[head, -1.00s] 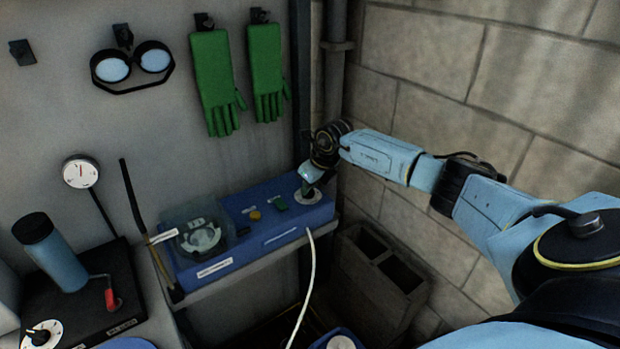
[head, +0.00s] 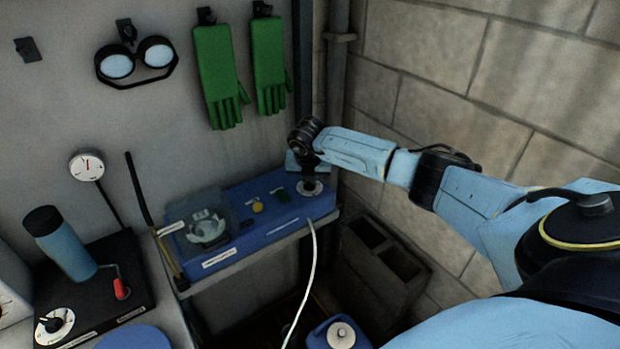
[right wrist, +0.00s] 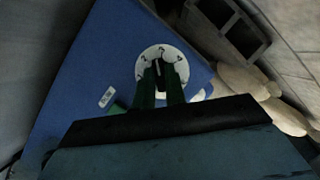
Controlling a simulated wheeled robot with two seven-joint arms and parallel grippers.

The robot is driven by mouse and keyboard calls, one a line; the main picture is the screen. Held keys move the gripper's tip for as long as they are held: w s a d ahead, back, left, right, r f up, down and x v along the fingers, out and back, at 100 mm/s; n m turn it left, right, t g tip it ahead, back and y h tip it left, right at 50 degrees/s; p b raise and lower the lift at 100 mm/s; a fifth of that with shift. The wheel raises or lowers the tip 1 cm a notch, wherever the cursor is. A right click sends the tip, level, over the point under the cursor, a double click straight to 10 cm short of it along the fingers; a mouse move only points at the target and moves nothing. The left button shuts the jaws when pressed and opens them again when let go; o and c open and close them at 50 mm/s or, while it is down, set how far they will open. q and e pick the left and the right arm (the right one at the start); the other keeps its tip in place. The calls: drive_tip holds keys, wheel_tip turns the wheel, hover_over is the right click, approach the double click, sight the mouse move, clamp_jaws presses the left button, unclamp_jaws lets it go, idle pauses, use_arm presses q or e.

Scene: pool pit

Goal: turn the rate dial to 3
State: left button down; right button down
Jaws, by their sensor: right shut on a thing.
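The rate dial (head: 319,189) is a white numbered disc with a dark knob, on the right end of the blue box (head: 268,228). In the right wrist view the dial (right wrist: 146,58) faces the camera. My right gripper (head: 309,181) comes down on it from above. Its two dark green fingers, seen in the right wrist view (right wrist: 161,75), are shut on the knob, one on each side. They cover part of the disc, and the numbers are too small and dark to read surely. My left gripper is not in view.
The blue box also carries a clear cover (head: 207,222), a yellow button (head: 258,207) and a green switch (head: 282,194). A white hose (head: 313,265) hangs in front. The block wall (head: 450,90) is close on the right. A black unit (head: 128,285) stands at left.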

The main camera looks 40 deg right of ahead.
drive_tip(key=shift+m+g+h, duration=0.3)
drive_tip(key=shift+m+g, duration=0.1)
drive_tip(key=shift+m, duration=0.7)
drive_tip(key=shift+w+b, duration=0.1)
drive_tip(key=shift+b, duration=0.2)
drive_tip(key=c, duration=1.4)
unclamp_jaws()
drive_tip(key=shift+c, duration=0.2)
drive_tip(key=v, duration=1.3)
drive_tip(key=shift+r, duration=0.25)
drive_tip(key=shift+a+f, duration=0.1)
drive_tip(key=shift+a, duration=0.05)
